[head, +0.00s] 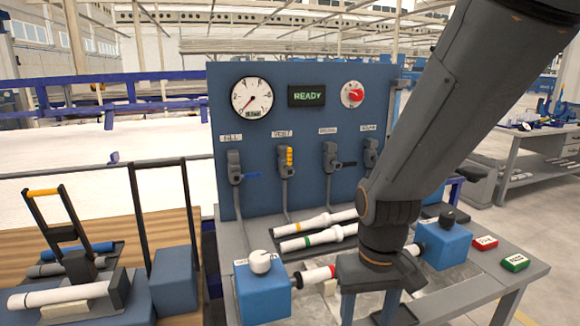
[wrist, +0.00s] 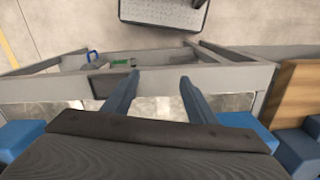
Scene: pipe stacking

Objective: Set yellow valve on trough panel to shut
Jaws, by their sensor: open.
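The yellow valve (head: 287,158) is the second from the left on the upright blue panel (head: 305,105). Its yellow handle stands vertical, in line with its pipe, under a small label that is hard to read. My gripper (head: 368,308) is low over the bench, in front of and to the right of the yellow valve, well apart from it and pointing down. In the wrist view my gripper (wrist: 158,82) shows two fingers spread apart with nothing between them. The wrist view does not show the valve.
Valves with a blue handle (head: 250,176) and a black handle (head: 346,164) flank the yellow one; both handles point right. My arm partly covers another valve (head: 371,154). White pipes (head: 318,237) lie below the panel. Blue blocks (head: 262,292) (head: 444,243) stand on the bench.

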